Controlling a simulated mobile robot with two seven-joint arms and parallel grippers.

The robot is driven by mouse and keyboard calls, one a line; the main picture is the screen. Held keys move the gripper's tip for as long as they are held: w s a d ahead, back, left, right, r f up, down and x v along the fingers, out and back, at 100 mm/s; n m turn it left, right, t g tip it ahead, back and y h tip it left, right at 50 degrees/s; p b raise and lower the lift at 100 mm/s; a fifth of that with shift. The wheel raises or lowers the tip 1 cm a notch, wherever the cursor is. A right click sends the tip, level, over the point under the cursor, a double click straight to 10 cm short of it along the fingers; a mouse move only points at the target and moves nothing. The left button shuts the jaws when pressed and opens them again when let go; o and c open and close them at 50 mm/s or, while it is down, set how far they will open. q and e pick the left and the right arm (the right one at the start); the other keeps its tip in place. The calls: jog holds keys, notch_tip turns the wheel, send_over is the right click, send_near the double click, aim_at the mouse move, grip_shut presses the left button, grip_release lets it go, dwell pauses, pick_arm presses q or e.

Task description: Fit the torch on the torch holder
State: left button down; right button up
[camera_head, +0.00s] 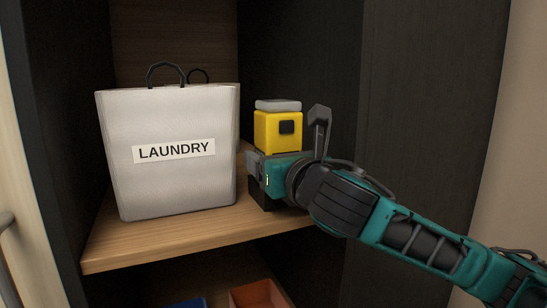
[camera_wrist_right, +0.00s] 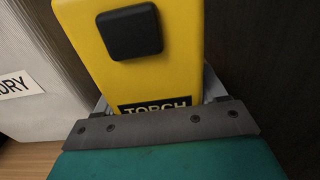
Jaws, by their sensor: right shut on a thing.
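The torch (camera_head: 277,129) is a yellow block with a grey top and a black button, standing upright at the right of the shelf in the head view. My right gripper (camera_head: 258,168) is shut on its lower part. In the right wrist view the torch (camera_wrist_right: 180,75) fills the middle, with its "TORCH" label partly covered by the gripper (camera_wrist_right: 165,125). My left gripper is not in view.
A white laundry bag (camera_head: 180,185) with black handles stands on the wooden shelf (camera_head: 150,250), just left of my right gripper. A dark cabinet wall (camera_head: 400,110) rises close on the right. Blue and orange items (camera_head: 262,293) lie below the shelf.

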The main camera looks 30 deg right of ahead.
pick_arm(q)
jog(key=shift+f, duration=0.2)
pick_arm(e)
jog(key=shift+f, duration=0.45)
jog(key=o, duration=1.4)
jog(key=shift+f, duration=0.1)
jog(key=shift+a+f, duration=0.1)
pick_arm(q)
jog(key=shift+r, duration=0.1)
